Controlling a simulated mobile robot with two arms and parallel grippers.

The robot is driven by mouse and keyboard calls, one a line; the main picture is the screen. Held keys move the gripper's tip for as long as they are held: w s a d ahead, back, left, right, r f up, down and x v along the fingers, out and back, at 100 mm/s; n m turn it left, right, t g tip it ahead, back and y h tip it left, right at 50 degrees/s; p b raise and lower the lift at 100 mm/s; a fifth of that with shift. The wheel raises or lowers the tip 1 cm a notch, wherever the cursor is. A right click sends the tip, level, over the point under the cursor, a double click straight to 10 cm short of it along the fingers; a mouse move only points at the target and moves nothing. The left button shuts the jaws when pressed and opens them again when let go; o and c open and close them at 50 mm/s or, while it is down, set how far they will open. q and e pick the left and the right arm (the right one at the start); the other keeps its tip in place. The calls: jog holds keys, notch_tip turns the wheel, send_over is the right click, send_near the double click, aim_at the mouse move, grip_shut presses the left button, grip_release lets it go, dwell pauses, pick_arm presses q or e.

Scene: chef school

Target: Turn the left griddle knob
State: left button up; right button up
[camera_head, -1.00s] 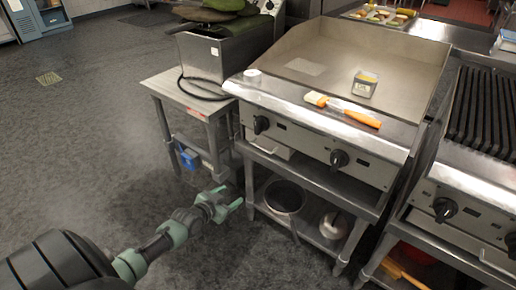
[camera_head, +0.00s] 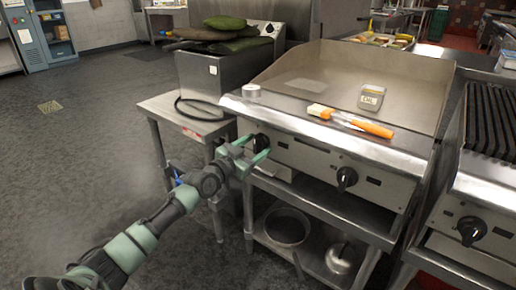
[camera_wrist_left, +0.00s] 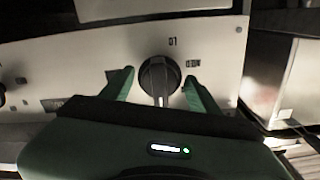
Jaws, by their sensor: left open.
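The griddle (camera_head: 300,150) stands in the middle of the head view. Its left knob (camera_head: 261,143) is black and round, at the left end of the front panel. My left gripper (camera_head: 254,153) is open in front of this knob. In the left wrist view the left knob (camera_wrist_left: 159,76) sits between the two green fingers of the left gripper (camera_wrist_left: 158,88), with a gap on each side. Its pointer stands about vertical. The right griddle knob (camera_head: 346,178) is farther right on the same panel. My right gripper does not show.
A brush with an orange handle (camera_head: 372,128), a small labelled container (camera_head: 371,97) and a white round item (camera_head: 251,91) are on the griddle top. A metal side table (camera_head: 160,106) stands left. A pot (camera_head: 287,228) is on the shelf below. A charbroiler (camera_head: 490,190) stands right.

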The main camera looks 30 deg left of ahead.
pick_arm(q)
jog(key=shift+w, duration=0.55)
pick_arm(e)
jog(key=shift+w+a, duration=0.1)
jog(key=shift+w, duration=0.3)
pick_arm(q)
jog(key=c, duration=1.1)
